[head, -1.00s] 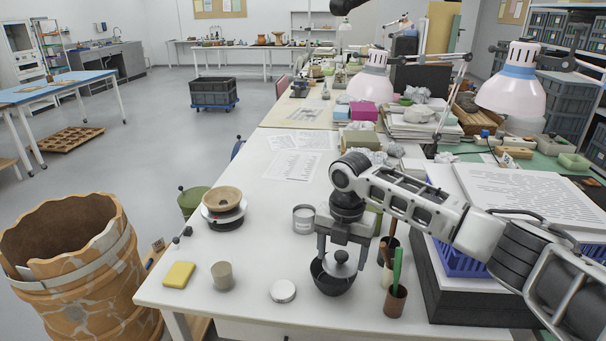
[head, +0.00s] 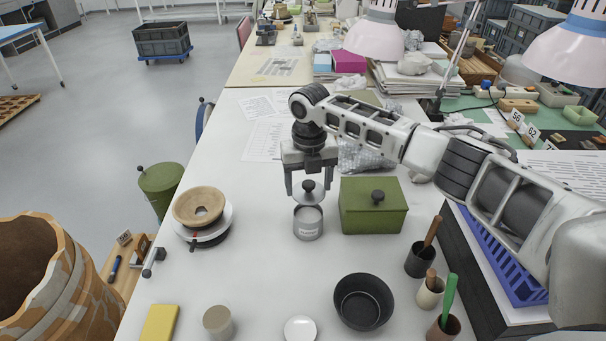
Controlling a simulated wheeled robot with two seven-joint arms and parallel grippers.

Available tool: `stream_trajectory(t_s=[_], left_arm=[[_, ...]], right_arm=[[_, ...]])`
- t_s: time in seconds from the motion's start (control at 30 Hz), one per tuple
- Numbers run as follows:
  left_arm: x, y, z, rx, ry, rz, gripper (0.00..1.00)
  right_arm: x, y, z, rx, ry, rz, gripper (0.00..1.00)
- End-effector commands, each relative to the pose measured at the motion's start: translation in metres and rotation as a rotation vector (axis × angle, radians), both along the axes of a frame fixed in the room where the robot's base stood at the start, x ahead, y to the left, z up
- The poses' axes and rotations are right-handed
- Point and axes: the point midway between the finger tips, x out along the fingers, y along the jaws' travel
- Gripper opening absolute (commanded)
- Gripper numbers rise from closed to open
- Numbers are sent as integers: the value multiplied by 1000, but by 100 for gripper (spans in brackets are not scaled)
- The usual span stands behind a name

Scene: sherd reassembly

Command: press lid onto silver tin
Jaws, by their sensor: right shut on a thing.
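The silver tin (head: 308,227), a short grey cylinder with a pale label, stands upright on the white table left of the green box. My right gripper (head: 309,185) points down above the tin, shut on the grey lid (head: 307,198), which has a dark round knob. The lid is over the tin's mouth and hides part of its rim. I cannot tell whether lid and tin touch. My left gripper is not in view.
A green box (head: 372,212) with a dark knob stands close right of the tin. A black bowl (head: 363,302), a white disc (head: 299,329) and tool cups (head: 419,260) are nearer. A wooden ring on a turntable (head: 200,208) is left. The table between turntable and tin is clear.

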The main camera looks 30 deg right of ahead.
Motion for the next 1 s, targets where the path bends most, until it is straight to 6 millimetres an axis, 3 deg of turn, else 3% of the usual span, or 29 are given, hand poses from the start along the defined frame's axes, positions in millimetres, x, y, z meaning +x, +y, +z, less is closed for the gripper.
stream_trajectory(t_s=[0.07, 0.33, 0.63, 1.0], left_arm=[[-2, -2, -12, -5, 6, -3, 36], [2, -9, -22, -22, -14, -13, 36], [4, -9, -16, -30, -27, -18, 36], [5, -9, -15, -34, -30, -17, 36]], right_arm=[[0, 0, -12, -1, -1, 0, 47], [0, 0, -40, -1, -1, -1, 47], [0, 0, -54, 0, 1, 0, 47], [0, 0, -57, 0, 0, 0, 47]])
